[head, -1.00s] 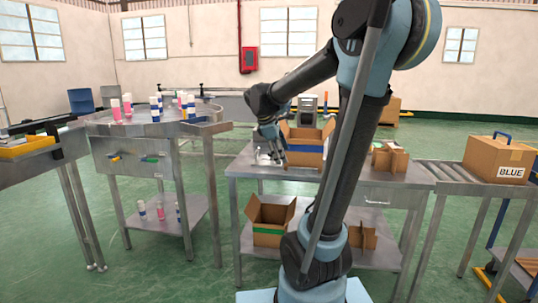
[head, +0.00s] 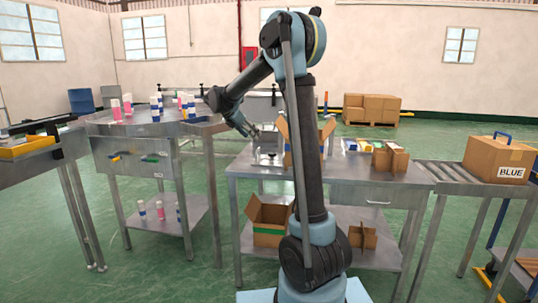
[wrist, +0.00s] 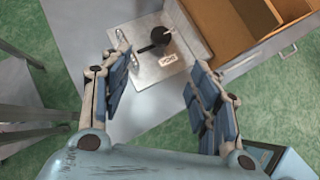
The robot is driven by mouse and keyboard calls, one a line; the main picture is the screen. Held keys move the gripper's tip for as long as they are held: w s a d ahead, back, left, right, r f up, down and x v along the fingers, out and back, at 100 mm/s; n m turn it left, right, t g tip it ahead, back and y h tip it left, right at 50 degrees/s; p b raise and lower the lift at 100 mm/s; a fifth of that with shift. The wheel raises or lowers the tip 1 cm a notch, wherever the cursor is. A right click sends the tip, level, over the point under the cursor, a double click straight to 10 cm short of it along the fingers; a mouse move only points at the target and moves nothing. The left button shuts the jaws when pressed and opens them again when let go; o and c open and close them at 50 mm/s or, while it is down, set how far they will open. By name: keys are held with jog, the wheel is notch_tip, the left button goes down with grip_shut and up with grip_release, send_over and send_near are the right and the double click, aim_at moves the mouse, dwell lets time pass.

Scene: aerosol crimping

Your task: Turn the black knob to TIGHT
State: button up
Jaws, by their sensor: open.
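The black knob (wrist: 160,36) sits on a light metal plate (wrist: 148,72) in the wrist view, with a dark arm sticking out to its lower left. A small white label (wrist: 169,58) lies just below the knob; its lettering is too small to read surely. My gripper (wrist: 155,92) is open and empty, its blue-padded fingers spread apart. The knob lies beyond the fingertips, between their lines, and is not touched. In the head view my gripper (head: 252,130) hangs above the left end of the steel table (head: 340,178); the knob is too small there to make out clearly.
An open cardboard box (head: 326,132) stands right of the plate, close to my gripper. Cardboard dividers (head: 390,158) stand farther right, then a roller conveyor with a box marked BLUE (head: 499,157). A round table (head: 120,129) with several cans stands at left.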

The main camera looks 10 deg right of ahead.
aim_at(271, 153)
jog(key=x, duration=1.6)
jog(key=shift+w+d+f, duration=0.1)
jog(key=shift+d+f, duration=0.1)
jog(key=shift+f, duration=0.15)
